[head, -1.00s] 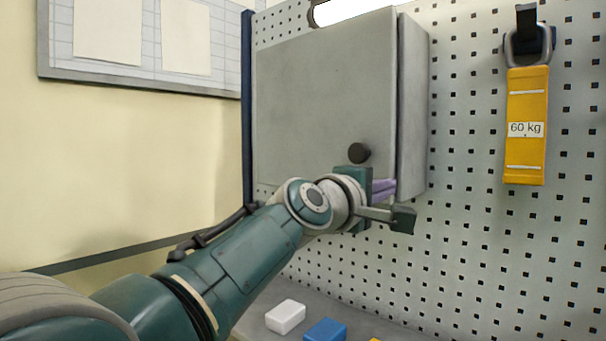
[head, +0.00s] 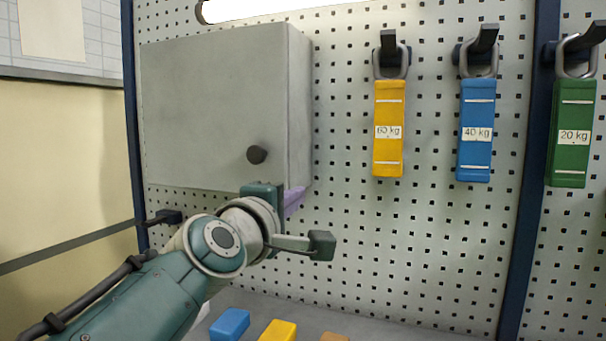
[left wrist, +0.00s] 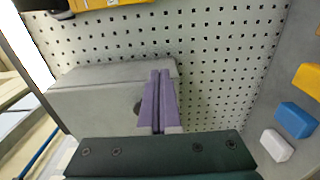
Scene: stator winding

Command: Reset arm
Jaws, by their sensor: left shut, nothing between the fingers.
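My left gripper (head: 294,200) has purple fingers and is in front of the lower right part of the grey cabinet in the head view. In the left wrist view its two purple fingers (left wrist: 158,100) lie side by side, shut with nothing between them. The grey cabinet (head: 215,100) has a closed door and a dark round knob (head: 257,154). The cabinet also shows behind the fingers in the left wrist view (left wrist: 90,98). Whether the fingers touch it cannot be told. My right gripper is in neither view.
A yellow 60 kg strap (head: 388,150), a blue 40 kg strap (head: 475,155) and a green 20 kg strap (head: 571,155) hang on the pegboard (head: 420,240). Blue (head: 230,323) and yellow (head: 279,331) blocks lie on the bench below. A white block (left wrist: 277,145) shows in the left wrist view.

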